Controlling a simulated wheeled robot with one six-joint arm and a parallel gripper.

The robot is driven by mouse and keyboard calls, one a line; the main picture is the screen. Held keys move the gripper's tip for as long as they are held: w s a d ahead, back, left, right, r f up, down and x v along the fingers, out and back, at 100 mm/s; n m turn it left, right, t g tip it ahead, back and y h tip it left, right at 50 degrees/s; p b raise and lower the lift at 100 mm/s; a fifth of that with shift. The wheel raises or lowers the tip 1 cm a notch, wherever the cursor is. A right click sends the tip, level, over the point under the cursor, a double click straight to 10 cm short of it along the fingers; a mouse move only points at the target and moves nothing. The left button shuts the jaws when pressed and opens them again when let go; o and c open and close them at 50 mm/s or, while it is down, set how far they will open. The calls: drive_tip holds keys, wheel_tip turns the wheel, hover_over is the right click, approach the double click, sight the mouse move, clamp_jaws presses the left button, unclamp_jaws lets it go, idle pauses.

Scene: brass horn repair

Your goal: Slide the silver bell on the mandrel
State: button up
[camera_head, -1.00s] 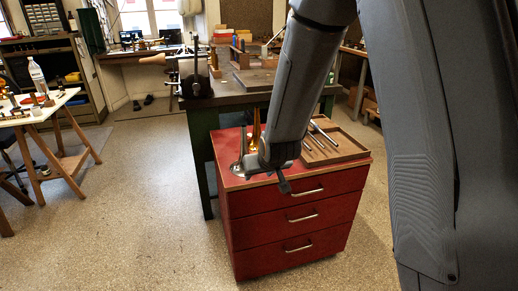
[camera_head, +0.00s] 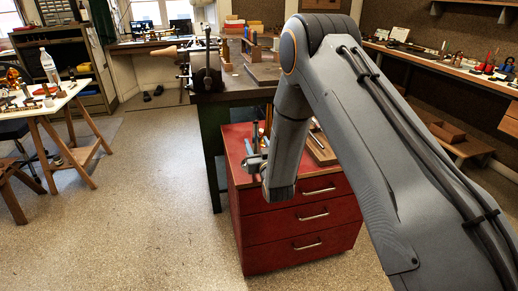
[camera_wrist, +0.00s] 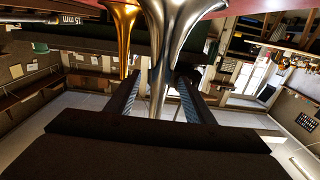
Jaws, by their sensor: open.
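The silver bell (camera_wrist: 178,28) stands wide end down on the red cabinet top, which is at the top of the upside-down wrist view. Its narrow stem runs between the two fingers of my gripper (camera_wrist: 158,88), which is open around it. I cannot tell whether either finger touches the stem. A tan tapered piece (camera_head: 163,50), perhaps the mandrel, sticks out left from the dark clamp (camera_head: 206,75) on the workbench.
A brass bell (camera_wrist: 122,25) stands close beside the silver one. My arm hides much of the red drawer cabinet (camera_head: 300,235) and its wooden tray (camera_head: 321,150). A white table (camera_head: 45,105) stands at left. The floor between it and the cabinet is clear.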

drive_tip(key=p+x, duration=0.1)
drive_tip(key=x, duration=0.4)
drive_tip(key=shift+w+a+r, duration=0.1)
drive_tip(key=shift+w+r, duration=0.05)
drive_tip(key=shift+w, duration=0.25)
drive_tip(key=shift+c, duration=0.2)
clamp_jaws()
drive_tip(key=shift+r, duration=0.1)
wheel_tip(320, 180, up, 9)
drive_tip(key=b, duration=0.1)
drive_tip(key=s+d+f+m+h, duration=0.25)
drive_tip(key=s+d, duration=0.45)
drive_tip(key=d, duration=0.5)
drive_tip(key=s+d+f+m+h, duration=0.1)
drive_tip(key=s+d+h, duration=0.2)
drive_tip(key=s+d, duration=0.65)
drive_tip(key=s+d+f, duration=0.1)
drive_tip(key=s+f, duration=0.2)
drive_tip(key=f, duration=0.5)
drive_tip(key=s+d+f, duration=0.1)
drive_tip(key=s+f, duration=0.2)
drive_tip(key=f, duration=0.4)
drive_tip(key=shift+d+f+t, duration=0.3)
drive_tip(key=shift+f, duration=0.05)
